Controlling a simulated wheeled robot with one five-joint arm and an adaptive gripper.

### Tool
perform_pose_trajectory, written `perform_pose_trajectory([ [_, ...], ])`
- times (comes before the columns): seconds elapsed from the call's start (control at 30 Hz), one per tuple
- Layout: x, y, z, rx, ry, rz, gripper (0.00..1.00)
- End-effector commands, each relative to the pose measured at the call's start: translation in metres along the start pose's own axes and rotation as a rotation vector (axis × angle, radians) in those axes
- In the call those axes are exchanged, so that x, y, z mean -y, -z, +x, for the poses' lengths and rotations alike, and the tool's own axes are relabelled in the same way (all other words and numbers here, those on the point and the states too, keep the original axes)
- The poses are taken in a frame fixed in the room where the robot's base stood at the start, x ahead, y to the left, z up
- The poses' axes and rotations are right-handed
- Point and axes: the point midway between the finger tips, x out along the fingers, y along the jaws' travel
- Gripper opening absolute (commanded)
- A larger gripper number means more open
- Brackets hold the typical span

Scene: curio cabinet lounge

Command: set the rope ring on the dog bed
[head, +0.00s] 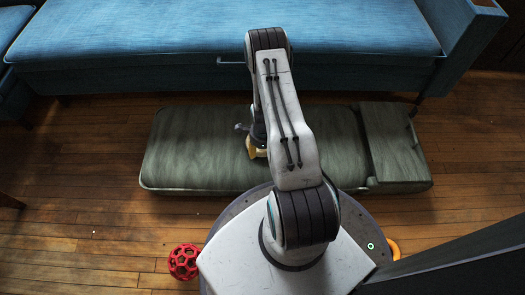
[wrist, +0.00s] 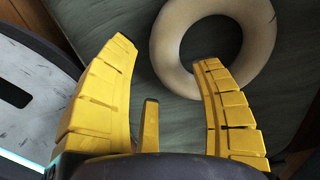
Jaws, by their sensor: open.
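The dog bed (head: 190,155) is a long, flat green pad with a raised block at its right end, in front of the blue sofa. A pale, thick ring, apparently the rope ring (wrist: 262,48), lies flat on the green surface (wrist: 115,15) in the wrist view. In the head view my gripper (head: 256,151) is low over the bed, partly hidden by my arm.
A blue sofa (head: 200,30) runs along the back, just behind the bed. A red ball with holes (head: 184,262) lies on the wooden floor at the front left. An orange curved object (head: 393,249) shows beside my base at the right. The left floor is mostly clear.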

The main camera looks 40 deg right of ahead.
Motion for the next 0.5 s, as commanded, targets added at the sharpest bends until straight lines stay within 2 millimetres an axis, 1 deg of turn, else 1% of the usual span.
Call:
perform_pose_trajectory([
  [0.03, 0.001, 0.000, -0.013, 0.000, 0.001, 0.000, 0.59],
  [0.23, 0.001, -0.001, -0.051, 0.000, 0.002, 0.000, 0.59],
  [0.5, 0.000, 0.000, -0.076, 0.000, -0.001, 0.000, 0.59],
])
